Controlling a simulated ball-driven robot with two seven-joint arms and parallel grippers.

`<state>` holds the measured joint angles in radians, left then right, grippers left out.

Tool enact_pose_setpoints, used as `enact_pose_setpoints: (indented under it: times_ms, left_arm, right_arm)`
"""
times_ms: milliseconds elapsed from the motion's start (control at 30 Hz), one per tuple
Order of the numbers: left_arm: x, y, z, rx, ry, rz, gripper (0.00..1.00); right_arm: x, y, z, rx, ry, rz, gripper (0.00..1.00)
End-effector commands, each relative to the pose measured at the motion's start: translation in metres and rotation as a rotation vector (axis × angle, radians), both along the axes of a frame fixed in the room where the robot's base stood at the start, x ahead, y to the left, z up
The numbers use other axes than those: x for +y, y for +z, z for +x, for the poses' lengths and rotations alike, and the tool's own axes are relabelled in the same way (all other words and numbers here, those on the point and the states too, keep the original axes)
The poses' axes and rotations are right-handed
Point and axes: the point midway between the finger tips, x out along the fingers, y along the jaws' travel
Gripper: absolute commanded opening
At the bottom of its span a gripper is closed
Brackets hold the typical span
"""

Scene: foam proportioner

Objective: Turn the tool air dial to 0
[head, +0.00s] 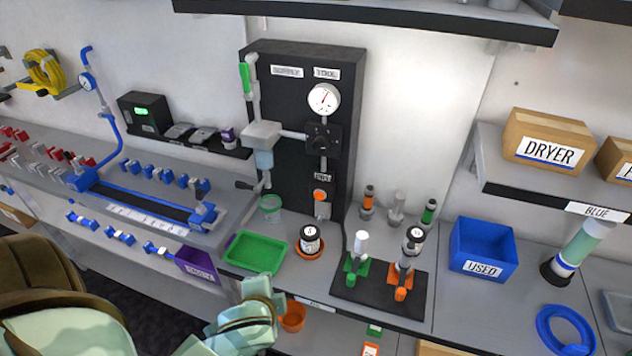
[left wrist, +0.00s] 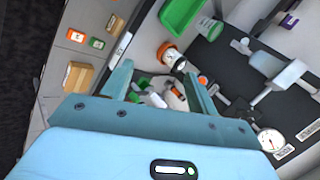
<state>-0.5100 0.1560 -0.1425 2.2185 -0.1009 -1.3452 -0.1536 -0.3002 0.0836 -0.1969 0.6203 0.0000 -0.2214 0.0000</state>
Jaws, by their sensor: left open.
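The black panel (head: 285,140) stands against the wall behind the bench. Under its TOOL label (head: 327,73) is a round white gauge (head: 323,98) with a needle pointing roughly up; the gauge also shows in the left wrist view (left wrist: 270,140). The black dial (head: 322,137) sits just below the gauge; its exact setting is too small to read. My left gripper (head: 260,290) is at the bench's front edge, well below and in front of the dial and apart from it. In the left wrist view its fingers (left wrist: 158,78) are open, with nothing held. My right gripper is not in view.
A lever (head: 246,185) projects at the panel's left. A blue USED bin (head: 482,248) stands right.

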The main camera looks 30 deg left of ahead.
Motion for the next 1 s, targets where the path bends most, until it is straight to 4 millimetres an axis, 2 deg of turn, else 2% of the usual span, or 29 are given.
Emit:
enact_pose_setpoints:
  times_ms: [33,100,200,400,500,600,700,833,1000]
  left_arm:
    - [0.011,0.041,0.015,-0.032,-0.079,0.128,0.59]
    - [0.023,0.068,0.036,-0.050,-0.208,0.340,0.59]
    - [0.035,0.093,0.067,-0.048,-0.390,0.652,0.59]
    - [0.047,0.124,0.127,0.038,-0.730,1.328,0.59]
    - [0.049,0.131,0.150,0.114,-0.867,1.641,0.59]
    - [0.050,0.134,0.165,0.177,-0.950,1.851,0.59]
    - [0.051,0.134,0.174,0.207,-0.983,1.938,0.59]
    - [0.055,0.135,0.192,0.211,-0.987,1.950,0.59]
    - [0.065,0.136,0.233,0.212,-0.983,1.947,0.59]
  right_arm:
    - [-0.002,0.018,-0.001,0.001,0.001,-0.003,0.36]
    - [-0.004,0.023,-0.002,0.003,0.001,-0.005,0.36]
    - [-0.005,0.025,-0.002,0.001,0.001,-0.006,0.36]
    - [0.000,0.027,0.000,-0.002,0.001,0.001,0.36]
    - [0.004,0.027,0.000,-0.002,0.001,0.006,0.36]
    - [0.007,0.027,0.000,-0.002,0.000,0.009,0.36]
    - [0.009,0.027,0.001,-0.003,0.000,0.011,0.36]
    - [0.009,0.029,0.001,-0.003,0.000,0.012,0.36]
    - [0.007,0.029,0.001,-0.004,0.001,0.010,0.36]
